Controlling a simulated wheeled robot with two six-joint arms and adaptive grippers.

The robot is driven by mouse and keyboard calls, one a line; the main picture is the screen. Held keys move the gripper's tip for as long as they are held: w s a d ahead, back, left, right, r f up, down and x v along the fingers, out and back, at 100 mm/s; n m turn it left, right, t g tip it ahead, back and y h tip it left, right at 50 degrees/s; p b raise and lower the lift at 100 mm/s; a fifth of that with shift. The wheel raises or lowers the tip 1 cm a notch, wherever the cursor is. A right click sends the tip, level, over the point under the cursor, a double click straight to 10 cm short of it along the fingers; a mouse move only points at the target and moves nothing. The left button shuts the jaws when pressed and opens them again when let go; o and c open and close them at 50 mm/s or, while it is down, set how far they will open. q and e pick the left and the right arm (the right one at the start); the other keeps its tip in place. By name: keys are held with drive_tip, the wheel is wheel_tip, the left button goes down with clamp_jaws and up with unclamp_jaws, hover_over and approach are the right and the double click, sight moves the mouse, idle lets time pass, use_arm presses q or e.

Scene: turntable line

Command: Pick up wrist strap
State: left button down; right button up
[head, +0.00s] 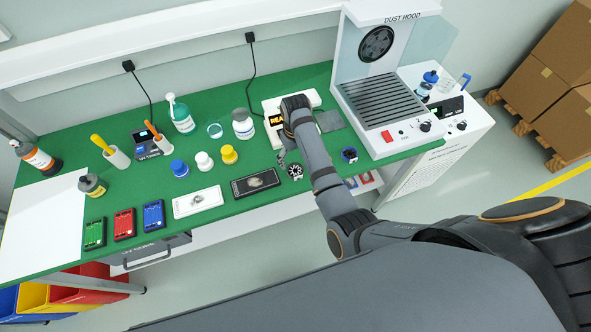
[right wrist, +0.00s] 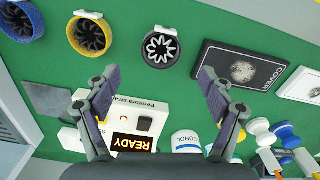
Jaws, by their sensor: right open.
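Ring-shaped bands with white tabs, which look like wrist straps, stand near the table's front edge. The black one (right wrist: 160,48) is ahead of my right gripper, between the lines of its fingers; it also shows in the head view (head: 295,171). My left gripper is out of view.
A flat black COVER box (head: 255,182) lies beside the black band. A tester with a READY display (right wrist: 132,143) is behind the gripper, near a white bottle (head: 243,124). The dust hood (head: 377,90) stands to the right. Bare green mat surrounds the bands.

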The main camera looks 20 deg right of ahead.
sight(295, 169)
drive_tip(key=shift+w+a+f+p, duration=0.1)
drive_tip(key=shift+f+p, duration=0.25)
drive_tip(key=shift+f, duration=1.4)
drive_tip(key=shift+w+a+f+p, duration=0.1)
drive_tip(key=shift+f+p, duration=0.25)
drive_tip(key=shift+f, duration=1.35)
drive_tip(key=shift+s, duration=0.1)
drive_tip(key=c, duration=1.2)
